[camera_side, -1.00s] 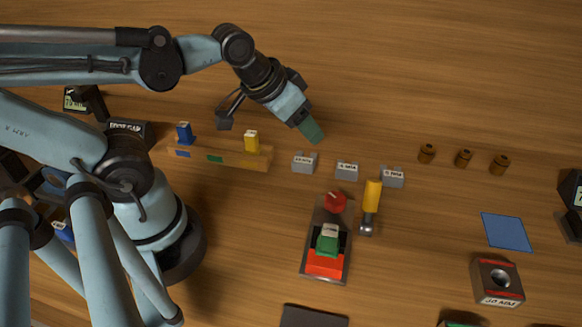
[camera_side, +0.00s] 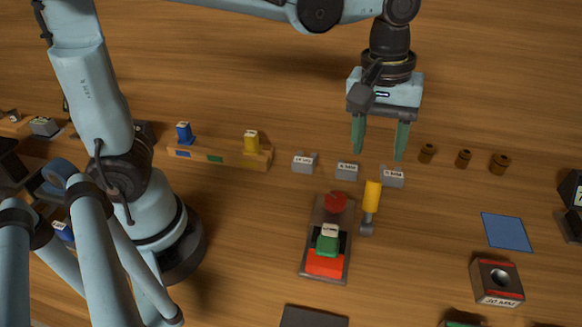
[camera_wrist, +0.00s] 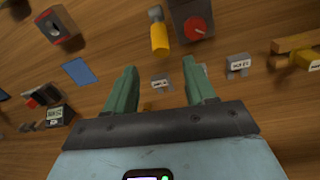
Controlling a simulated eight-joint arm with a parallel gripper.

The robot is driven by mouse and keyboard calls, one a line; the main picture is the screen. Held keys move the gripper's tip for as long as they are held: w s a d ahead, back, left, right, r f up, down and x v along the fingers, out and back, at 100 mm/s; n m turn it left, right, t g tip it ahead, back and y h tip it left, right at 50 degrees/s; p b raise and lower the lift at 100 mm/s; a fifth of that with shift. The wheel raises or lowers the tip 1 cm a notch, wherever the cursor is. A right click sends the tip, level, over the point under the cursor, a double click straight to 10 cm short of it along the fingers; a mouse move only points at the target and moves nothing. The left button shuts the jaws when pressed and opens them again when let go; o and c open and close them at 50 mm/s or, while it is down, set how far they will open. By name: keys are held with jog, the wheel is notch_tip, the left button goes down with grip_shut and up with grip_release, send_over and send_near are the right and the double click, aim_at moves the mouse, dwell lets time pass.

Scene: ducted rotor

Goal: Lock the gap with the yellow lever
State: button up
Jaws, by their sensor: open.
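The yellow lever (camera_side: 373,196) stands at the right side of a dark fixture (camera_side: 318,212), its grey end pointing toward the front. It also shows in the wrist view (camera_wrist: 160,38). The fixture carries a red round knob (camera_side: 335,202), a green block (camera_side: 327,241) with a white top and an orange-red block (camera_side: 324,264). The gap itself is too small to make out. My gripper (camera_side: 380,150) is open and empty, pointing down behind the lever and apart from it. In the wrist view its green fingers (camera_wrist: 160,90) are spread wide.
Several grey labelled blocks (camera_side: 347,171) stand in a row between my gripper and the fixture. Brown cylinders (camera_side: 463,158) stand to the right. A wooden rack (camera_side: 225,160) holds blue and yellow pieces at left. A blue square (camera_side: 507,231) and a block with a hole (camera_side: 497,282) lie right.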

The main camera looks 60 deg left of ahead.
aim_at(374, 180)
jog(key=f, duration=1)
jog(key=shift+w+d+f, duration=0.3)
jog(key=shift+d+f, duration=0.05)
jog(key=shift+d, duration=0.05)
grip_shut()
